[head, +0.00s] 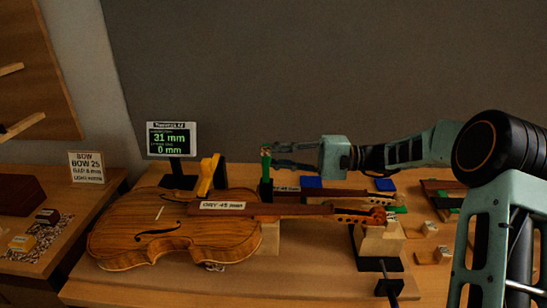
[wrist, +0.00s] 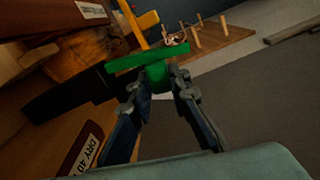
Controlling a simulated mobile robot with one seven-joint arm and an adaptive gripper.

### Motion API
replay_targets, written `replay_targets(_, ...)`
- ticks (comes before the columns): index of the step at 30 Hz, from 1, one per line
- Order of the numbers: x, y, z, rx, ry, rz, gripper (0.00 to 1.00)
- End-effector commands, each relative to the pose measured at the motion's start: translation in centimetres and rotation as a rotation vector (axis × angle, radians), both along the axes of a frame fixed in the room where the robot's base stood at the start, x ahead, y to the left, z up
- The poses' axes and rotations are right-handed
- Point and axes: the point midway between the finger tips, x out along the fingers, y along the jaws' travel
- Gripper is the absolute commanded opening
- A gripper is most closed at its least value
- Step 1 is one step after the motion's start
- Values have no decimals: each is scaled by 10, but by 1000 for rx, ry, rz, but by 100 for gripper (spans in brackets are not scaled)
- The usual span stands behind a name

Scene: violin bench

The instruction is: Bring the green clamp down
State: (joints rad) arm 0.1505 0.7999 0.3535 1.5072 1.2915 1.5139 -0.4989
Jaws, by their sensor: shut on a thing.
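The green clamp (head: 265,160) stands upright behind the violin, near the right end of its body. My gripper (head: 273,156) reaches in from the right at the clamp's upper part. In the wrist view the clamp (wrist: 148,58) shows as a green bar with a round green part below it. My gripper's fingers (wrist: 161,84) are shut on that round part. The violin (head: 160,222) lies on the bench with its neck to the right. The clamp's lower end is dark and partly hidden behind the violin, so its contact there cannot be told.
A yellow clamp (head: 209,172) stands on the violin, left of the green one. A display (head: 171,139) reads 31 mm and 0 mm. Wooden blocks (head: 380,238) support the scroll end. A blue block (head: 311,182) lies behind the neck. A side table (head: 40,262) is at left.

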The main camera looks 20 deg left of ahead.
Motion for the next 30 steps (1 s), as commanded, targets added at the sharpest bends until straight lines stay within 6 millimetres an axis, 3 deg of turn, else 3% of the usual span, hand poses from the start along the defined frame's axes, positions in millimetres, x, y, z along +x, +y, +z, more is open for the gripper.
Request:
replay_targets(8, -6, -3, -1, 36, -154, -3, 0)
replay_targets(30, -40, -11, 8, 192, -807, -3, 0)
